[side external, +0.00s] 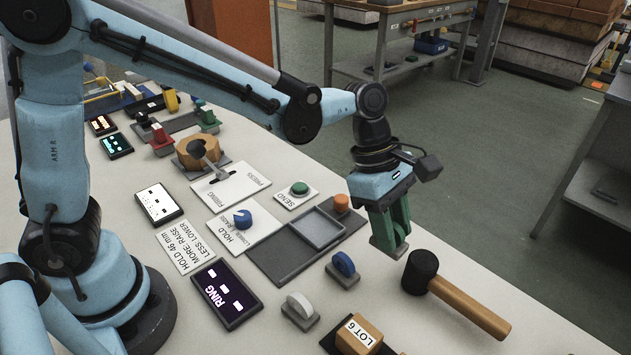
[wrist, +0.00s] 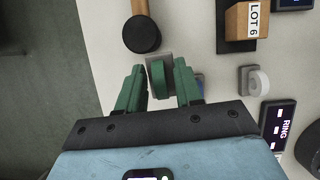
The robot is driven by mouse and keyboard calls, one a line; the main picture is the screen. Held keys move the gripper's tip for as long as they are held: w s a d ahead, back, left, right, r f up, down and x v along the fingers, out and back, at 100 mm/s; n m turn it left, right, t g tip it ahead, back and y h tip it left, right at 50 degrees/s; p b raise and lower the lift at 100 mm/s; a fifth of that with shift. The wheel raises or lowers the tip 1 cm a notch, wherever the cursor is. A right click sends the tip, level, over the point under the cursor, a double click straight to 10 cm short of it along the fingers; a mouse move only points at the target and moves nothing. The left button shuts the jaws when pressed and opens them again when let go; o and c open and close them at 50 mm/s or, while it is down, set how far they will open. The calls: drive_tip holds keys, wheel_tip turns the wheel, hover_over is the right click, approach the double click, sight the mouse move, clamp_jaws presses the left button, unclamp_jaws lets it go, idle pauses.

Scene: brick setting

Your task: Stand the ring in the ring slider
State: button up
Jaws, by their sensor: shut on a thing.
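My gripper (side external: 388,228) has green fingers, pointing down near the table's right edge. In the wrist view my gripper (wrist: 158,90) is shut on a green ring (wrist: 157,82), seen nearly edge-on; the fingers mostly hide it in the side view. A grey base (wrist: 158,62) shows at the ring; I cannot tell whether it is off the table. A blue ring (side external: 343,264) and a white ring (side external: 300,304) stand upright in grey bases. A dark plate with a square grey tray (side external: 342,240) and an orange knob (side external: 341,203), possibly the ring slider, lies left of my gripper.
A black-headed mallet (side external: 465,305) lies close right of my gripper. A LOT 6 block (side external: 358,336) stands at the front. A RING display (side external: 226,294), a green SEND button (side external: 299,188) and a blue HOLD knob (side external: 243,219) are further left.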

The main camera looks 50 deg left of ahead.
drive_tip(key=s+d+r, duration=0.3)
drive_tip(key=s, duration=0.1)
drive_tip(key=s+a+r, duration=0.2)
drive_tip(key=s+a, duration=0.3)
drive_tip(key=a, duration=0.4)
drive_tip(key=shift+m, duration=0.3)
drive_tip(key=w+a+f, duration=0.2)
drive_tip(key=a, duration=0.1)
drive_tip(key=w+a+f, duration=0.2)
drive_tip(key=w+a, duration=0.1)
drive_tip(key=w+a+f, duration=0.2)
drive_tip(key=a+f, duration=0.1)
drive_tip(key=shift+w, duration=0.2)
drive_tip(key=shift+f, duration=2)
drive_tip(key=shift+f, duration=0.2)
drive_tip(key=o, duration=1)
drive_tip(key=shift+o, duration=0.2)
drive_tip(key=shift+r, duration=0.15)
